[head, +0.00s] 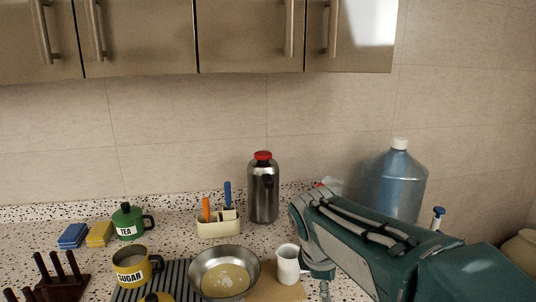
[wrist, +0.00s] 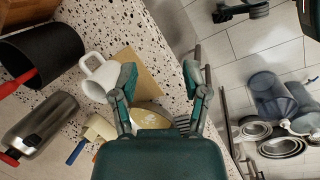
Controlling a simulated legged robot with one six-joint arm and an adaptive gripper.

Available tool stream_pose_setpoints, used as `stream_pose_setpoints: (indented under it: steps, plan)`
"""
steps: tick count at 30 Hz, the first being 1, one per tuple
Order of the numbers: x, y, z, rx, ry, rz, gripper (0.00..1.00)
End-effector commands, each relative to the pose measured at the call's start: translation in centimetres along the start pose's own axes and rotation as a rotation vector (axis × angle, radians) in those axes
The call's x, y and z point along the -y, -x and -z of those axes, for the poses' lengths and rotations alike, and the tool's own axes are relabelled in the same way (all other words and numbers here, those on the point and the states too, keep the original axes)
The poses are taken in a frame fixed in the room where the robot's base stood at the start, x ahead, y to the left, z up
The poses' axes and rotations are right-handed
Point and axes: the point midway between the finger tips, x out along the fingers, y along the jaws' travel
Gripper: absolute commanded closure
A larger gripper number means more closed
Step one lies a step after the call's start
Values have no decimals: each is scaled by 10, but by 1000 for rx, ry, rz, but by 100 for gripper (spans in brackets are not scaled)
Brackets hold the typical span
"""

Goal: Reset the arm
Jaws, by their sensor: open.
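My gripper (wrist: 160,78) is open in the wrist view, its two green fingers spread with nothing between them. The fingers are over the speckled counter near its edge. A white mug (wrist: 95,80) stands just left of the left finger; I cannot tell if they touch. In the head view my green arm reaches in from the lower right over the counter. The white mug (head: 288,264) is left of the arm there. My fingertips are mostly hidden in the head view.
A frying pan (head: 224,272), sugar mug (head: 131,266), green tea pot (head: 127,222), steel flask (head: 263,190) and utensil holder (head: 219,226) stand on the counter. A large water bottle (head: 393,182) stands behind my arm. Cabinets (head: 250,37) hang above; the wall between is clear.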

Motion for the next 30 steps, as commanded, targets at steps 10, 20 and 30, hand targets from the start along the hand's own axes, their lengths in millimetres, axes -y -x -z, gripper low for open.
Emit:
stream_pose_setpoints:
  steps: [10,20,30]
  plan:
    - [72,18,-60,-216,-669,-35,41]
    - [130,10,-86,-405,-1207,-10,41]
    - [136,8,-88,-429,-1275,-2,41]
